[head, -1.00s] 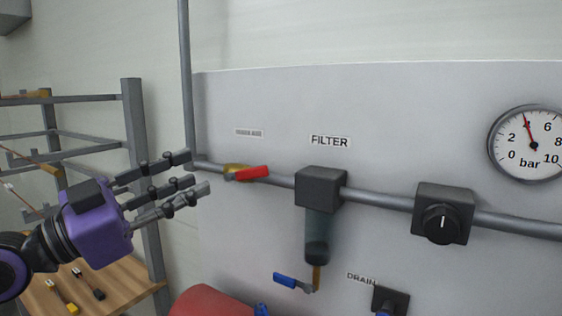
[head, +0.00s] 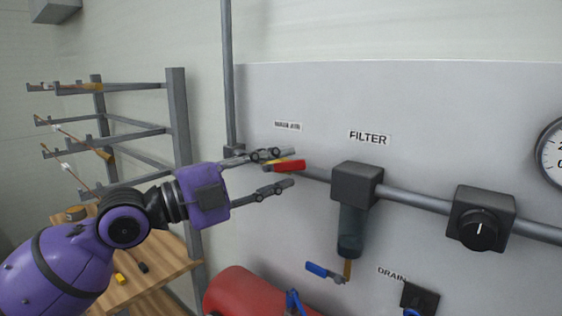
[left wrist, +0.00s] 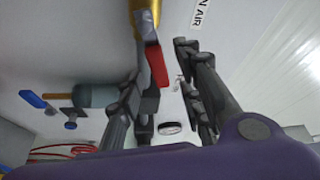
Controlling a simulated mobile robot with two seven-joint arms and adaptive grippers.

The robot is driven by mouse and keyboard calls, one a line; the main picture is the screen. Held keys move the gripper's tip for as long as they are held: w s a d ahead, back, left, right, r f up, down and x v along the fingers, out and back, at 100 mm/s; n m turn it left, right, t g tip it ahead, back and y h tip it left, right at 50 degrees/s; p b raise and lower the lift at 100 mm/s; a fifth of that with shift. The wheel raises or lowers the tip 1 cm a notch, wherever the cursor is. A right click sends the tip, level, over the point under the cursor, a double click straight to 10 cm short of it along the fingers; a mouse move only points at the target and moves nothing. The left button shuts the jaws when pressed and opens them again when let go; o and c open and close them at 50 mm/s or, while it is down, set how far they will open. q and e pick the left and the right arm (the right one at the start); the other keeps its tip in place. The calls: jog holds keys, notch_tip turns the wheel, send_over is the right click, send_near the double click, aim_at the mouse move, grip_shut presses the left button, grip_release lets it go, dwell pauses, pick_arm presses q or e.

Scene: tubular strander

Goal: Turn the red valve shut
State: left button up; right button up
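The red valve has a red lever (head: 289,166) on a yellow brass body, set in the grey pipe at the left of the panel. The lever lies roughly along the pipe. My left gripper (head: 286,169) is open, with fingers around the lever, one side above and one below in the head view. In the left wrist view the red lever (left wrist: 156,65) shows between the finger pairs, closer to the left pair; the brass body (left wrist: 144,16) is beyond. I cannot tell whether a finger touches it. The fingers partly hide the valve body. My right gripper is not in view.
A filter block (head: 357,184) with a blue-handled drain lever (head: 317,270) hangs right of the valve. A regulator with a black knob (head: 479,229) and a gauge (head: 552,152) lie further right. A red tank (head: 240,292) is below; a metal rack (head: 178,130) stands left.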

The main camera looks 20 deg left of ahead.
pick_arm(q)
jog(key=shift+x, duration=0.95)
jog(key=shift+c, duration=0.6)
grip_shut()
